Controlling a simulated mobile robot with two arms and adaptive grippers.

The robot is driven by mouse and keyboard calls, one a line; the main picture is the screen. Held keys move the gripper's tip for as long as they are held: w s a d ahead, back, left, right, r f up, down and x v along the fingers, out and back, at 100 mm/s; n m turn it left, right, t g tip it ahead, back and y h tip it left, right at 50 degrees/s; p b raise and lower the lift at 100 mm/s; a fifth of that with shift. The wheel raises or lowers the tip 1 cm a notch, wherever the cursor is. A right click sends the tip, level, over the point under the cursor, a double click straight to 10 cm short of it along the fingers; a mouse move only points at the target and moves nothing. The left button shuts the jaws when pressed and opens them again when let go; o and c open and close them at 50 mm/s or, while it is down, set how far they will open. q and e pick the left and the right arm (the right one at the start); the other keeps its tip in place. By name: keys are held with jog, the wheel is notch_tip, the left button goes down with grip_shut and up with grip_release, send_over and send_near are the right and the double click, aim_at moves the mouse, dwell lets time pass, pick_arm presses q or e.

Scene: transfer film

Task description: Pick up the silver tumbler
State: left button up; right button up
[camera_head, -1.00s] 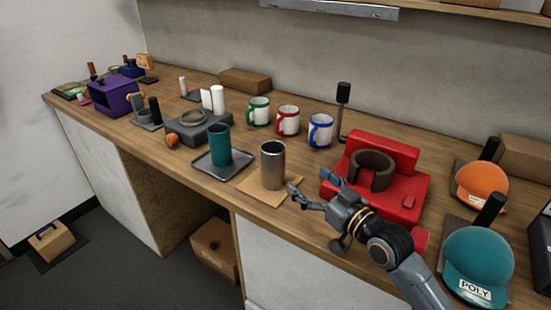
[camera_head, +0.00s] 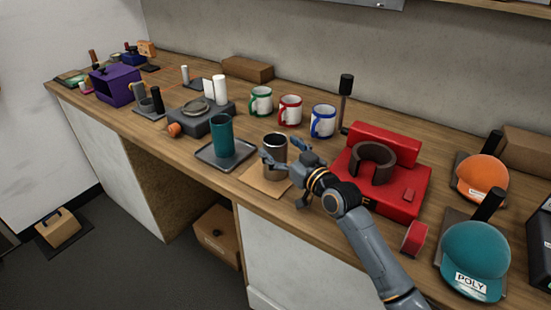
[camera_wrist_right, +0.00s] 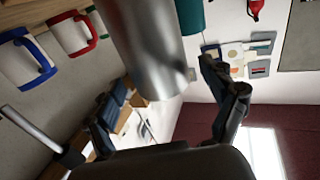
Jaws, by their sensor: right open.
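The silver tumbler (camera_head: 274,144) stands upright on a tan square mat (camera_head: 262,186) near the front of the counter. My right gripper (camera_head: 280,157) is open at the tumbler, its fingers reaching toward it from the right and front. In the right wrist view the tumbler (camera_wrist_right: 150,45) fills the upper middle, and the open fingers of the gripper (camera_wrist_right: 165,105) spread to either side of its near end. Whether a finger touches it I cannot tell. My left gripper is in no view.
A teal tumbler (camera_head: 221,137) stands on a grey tray (camera_head: 207,156) to the left. A red press (camera_head: 405,192) stands close to the right. Three mugs with green (camera_head: 261,101), red (camera_head: 290,110) and blue (camera_head: 322,121) handles are behind. Teal (camera_head: 476,258) and orange (camera_head: 483,178) caps lie at the right.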

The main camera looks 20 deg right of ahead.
jog(key=shift+x, duration=1.2)
grip_shut()
